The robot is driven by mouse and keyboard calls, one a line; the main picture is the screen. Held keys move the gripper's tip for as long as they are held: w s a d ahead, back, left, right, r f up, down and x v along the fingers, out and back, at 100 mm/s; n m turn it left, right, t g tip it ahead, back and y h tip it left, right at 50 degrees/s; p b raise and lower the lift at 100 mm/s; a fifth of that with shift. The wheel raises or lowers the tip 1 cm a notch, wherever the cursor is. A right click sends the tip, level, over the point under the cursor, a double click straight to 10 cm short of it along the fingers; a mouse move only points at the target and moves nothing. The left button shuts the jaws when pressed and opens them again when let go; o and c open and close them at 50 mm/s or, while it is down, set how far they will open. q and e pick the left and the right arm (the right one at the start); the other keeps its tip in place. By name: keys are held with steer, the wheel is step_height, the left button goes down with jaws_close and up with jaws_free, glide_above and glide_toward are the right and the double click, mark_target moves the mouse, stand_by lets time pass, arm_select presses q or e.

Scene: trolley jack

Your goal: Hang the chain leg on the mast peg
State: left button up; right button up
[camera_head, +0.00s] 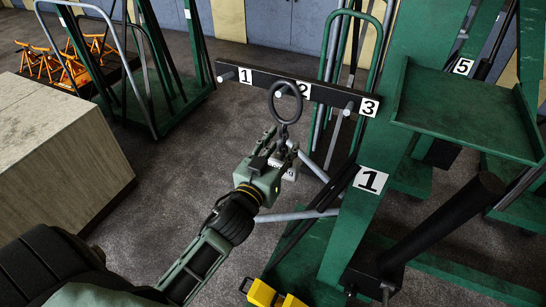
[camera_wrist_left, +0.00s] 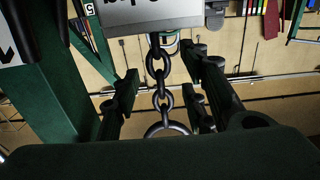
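The chain leg's dark ring (camera_head: 285,103) stands at peg 2 of the black crossbar (camera_head: 318,92) in the head view. The ring overlaps the peg's tip; I cannot tell for certain that it is around the peg. The chain (camera_wrist_left: 160,82) runs straight from the ring, also in the left wrist view (camera_wrist_left: 168,130), to a grey lettered block (camera_wrist_left: 150,14). My left gripper (camera_head: 288,150) is just below the ring. Its fingers (camera_wrist_left: 158,75) are apart, one on each side of the chain, with visible gaps. My right gripper is not in view.
Peg 1 (camera_head: 227,77) and peg 3 (camera_head: 348,108) flank the ring. The green mast (camera_head: 375,155) and a green tray (camera_head: 470,105) stand at right. A wooden box (camera_head: 60,150) is at left, with grey floor between.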

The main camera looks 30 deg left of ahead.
arm_select(q)
steer(key=s, duration=1.1)
steer(key=s+d+f+g, duration=0.1)
steer(key=s+f+g, duration=0.15)
steer(key=f, duration=1.05)
steer(key=s+d+f+m+g+h, duration=0.1)
steer(key=s+f+g, duration=0.15)
steer(key=f, duration=0.95)
steer(key=s+d+f+g, duration=0.2)
steer(key=f+g, duration=0.1)
steer(key=f, duration=1)
steer(key=s+a+f+m+g, duration=0.1)
steer(key=s+f+g, duration=0.3)
steer(key=s+f, duration=0.7)
steer(key=s+a+f+m+g, duration=0.1)
steer(key=s+f+g, duration=0.3)
steer(key=s+f, duration=0.8)
steer(key=s+b, duration=0.1)
steer(key=s, duration=0.4)
steer(key=shift+s+g, duration=0.4)
steer(key=shift+f, duration=0.1)
steer(key=shift+c, duration=0.5)
